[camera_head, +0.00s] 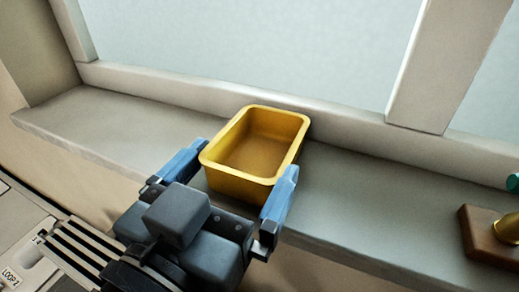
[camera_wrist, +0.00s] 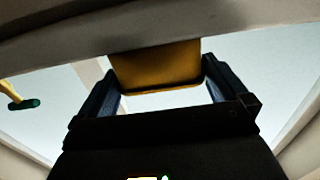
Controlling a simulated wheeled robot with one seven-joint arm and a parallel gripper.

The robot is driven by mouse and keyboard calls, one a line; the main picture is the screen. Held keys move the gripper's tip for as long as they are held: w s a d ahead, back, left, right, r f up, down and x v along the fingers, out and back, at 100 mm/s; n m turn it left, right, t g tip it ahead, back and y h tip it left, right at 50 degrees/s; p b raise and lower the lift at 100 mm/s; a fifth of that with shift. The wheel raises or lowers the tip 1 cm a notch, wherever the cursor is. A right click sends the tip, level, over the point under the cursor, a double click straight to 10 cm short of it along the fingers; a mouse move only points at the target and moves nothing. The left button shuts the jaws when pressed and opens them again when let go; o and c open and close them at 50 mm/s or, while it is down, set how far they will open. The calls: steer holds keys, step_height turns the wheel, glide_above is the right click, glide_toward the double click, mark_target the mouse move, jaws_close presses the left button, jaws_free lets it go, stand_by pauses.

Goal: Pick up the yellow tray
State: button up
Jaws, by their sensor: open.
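The yellow tray (camera_head: 254,184) is an empty, open-topped rectangular box with rounded corners. It sits upright on the grey window sill, close to the window frame. My gripper (camera_head: 238,178) is open, with one blue finger at the left side of the tray's near end and the other at the right side. The tray's near end lies between the fingers; I cannot tell whether either finger touches it. In the wrist view, the tray (camera_wrist: 155,68) shows between the tips of my gripper (camera_wrist: 160,75). The lower near part of the tray is partly hidden by my gripper in the head view.
A brown block (camera_head: 490,236) with a brass fitting (camera_head: 509,228) and a green knob (camera_head: 514,182) stands at the far right.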

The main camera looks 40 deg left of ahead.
mark_target(254, 171)
steer(key=x, duration=0.4)
steer(key=shift+w+p, duration=0.25)
steer(key=shift+p, duration=0.05)
steer(key=c, duration=0.7)
steer(key=shift+r, duration=0.1)
